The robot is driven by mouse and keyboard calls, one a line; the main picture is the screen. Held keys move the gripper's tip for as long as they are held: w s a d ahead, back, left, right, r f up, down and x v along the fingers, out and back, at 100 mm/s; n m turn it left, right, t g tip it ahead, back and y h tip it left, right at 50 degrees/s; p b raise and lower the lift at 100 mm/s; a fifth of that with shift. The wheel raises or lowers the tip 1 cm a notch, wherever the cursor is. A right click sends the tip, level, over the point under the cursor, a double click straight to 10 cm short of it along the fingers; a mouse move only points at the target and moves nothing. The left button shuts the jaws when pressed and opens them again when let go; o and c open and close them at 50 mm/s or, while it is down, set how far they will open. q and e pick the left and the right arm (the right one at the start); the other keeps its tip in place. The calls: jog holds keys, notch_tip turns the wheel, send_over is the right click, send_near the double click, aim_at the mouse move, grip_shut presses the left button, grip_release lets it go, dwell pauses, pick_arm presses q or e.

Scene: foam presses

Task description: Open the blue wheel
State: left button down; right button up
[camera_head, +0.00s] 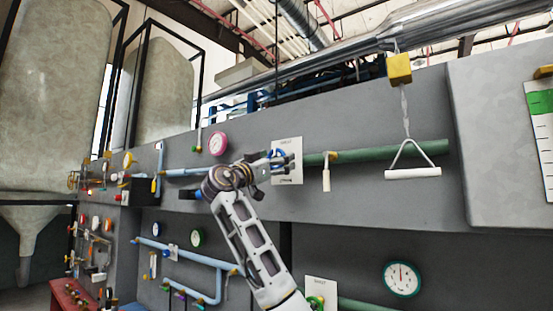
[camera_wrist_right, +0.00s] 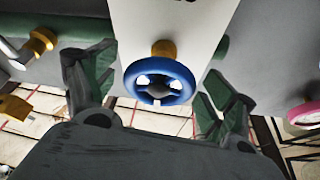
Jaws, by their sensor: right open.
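The blue wheel (camera_wrist_right: 160,82) sits on a brass stem in front of a white plate (camera_wrist_right: 172,30) in the right wrist view. Its lower rim shows in front of my gripper body. My right gripper (camera_wrist_right: 157,100) is open, with one dark green finger to the left of the wheel and the other to its right. I see gaps between the wheel and both fingers. In the head view my right gripper (camera_head: 266,160) is at the labelled white plate (camera_head: 291,162), and the blue wheel (camera_head: 279,155) is partly hidden there. My left gripper is not in view.
A pink gauge (camera_head: 218,143) is left of the plate. A green pipe (camera_head: 375,153) runs right, with a white-handled lever (camera_head: 326,178) hanging from it. A white pull handle (camera_head: 412,173) hangs further right. Brass fittings (camera_wrist_right: 40,42) show at left in the wrist view.

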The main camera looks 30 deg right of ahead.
jog(key=shift+d, duration=0.1)
jog(key=c, duration=1)
jog(key=shift+n, duration=0.4)
jog(key=shift+n+t+b, duration=0.7)
jog(key=shift+n+b, duration=0.2)
jog(key=shift+n, duration=0.3)
jog(key=shift+n+t+y+b, duration=0.75)
jog(key=shift+n+t, duration=0.35)
jog(key=shift+n, duration=0.9)
jog(key=shift+r+n+t+y, duration=0.1)
jog(key=shift+n+t+y, duration=0.45)
jog(key=shift+n, duration=0.9)
jog(key=shift+n+t+y, duration=0.45)
jog(key=shift+n+y, duration=0.05)
jog(key=shift+n, duration=0.95)
jog(key=shift+s+n+t+y, duration=0.1)
jog(key=shift+n+t+y, duration=0.15)
jog(key=shift+n+y, duration=0.8)
jog(key=shift+n+t+y, duration=0.25)
jog(key=shift+n, duration=1.9)
